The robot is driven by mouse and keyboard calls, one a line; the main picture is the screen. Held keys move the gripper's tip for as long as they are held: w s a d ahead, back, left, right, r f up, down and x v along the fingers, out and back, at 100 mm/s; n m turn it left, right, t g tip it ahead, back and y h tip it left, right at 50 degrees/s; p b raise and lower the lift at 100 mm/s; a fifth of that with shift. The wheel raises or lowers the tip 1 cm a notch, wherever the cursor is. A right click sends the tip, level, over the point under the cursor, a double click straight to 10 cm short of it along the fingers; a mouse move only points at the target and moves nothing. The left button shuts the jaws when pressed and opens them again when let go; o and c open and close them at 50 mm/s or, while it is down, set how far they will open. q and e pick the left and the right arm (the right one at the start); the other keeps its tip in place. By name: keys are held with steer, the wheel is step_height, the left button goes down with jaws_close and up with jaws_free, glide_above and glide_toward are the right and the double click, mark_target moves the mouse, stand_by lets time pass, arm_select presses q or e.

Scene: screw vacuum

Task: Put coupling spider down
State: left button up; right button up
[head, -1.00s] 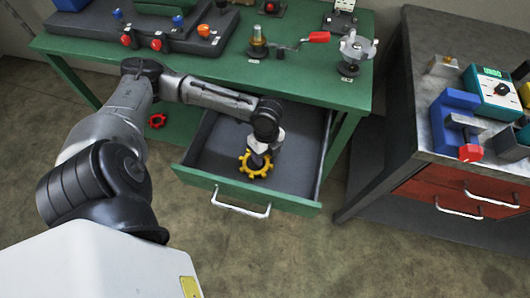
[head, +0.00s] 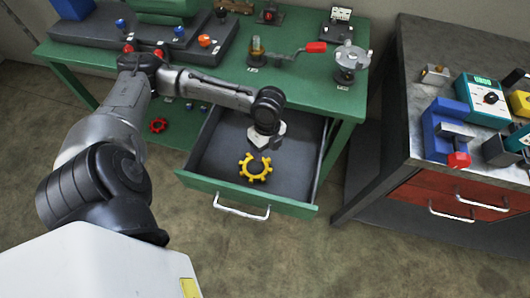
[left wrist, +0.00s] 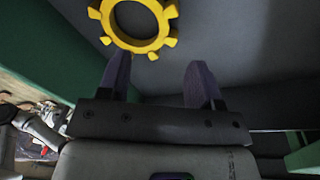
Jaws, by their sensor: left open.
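The coupling spider is a yellow toothed ring (head: 255,168) lying flat on the dark floor of the open drawer (head: 212,157). It also shows at the top of the left wrist view (left wrist: 134,22), beyond the fingertips. My left gripper (left wrist: 158,72) is open and empty, with a gap between its two fingers and the ring. In the head view my left wrist hangs over the drawer, just behind the spider, and its fingers are hard to make out. My right gripper is not in view.
The drawer sticks out from the green workbench (head: 290,90), its handle (head: 241,212) in front. A red ring (head: 158,125) lies on the lower shelf to the left. A grey-topped cabinet (head: 405,110) with tools stands at right. The drawer floor around the spider is clear.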

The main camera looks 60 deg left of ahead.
arm_select(q)
step_height(320, 180, up, 6)
steer(key=p, duration=0.2)
steer(key=shift+w+a+r, duration=0.15)
steer(key=shift+w+a, duration=0.2)
steer(key=shift+a, duration=0.05)
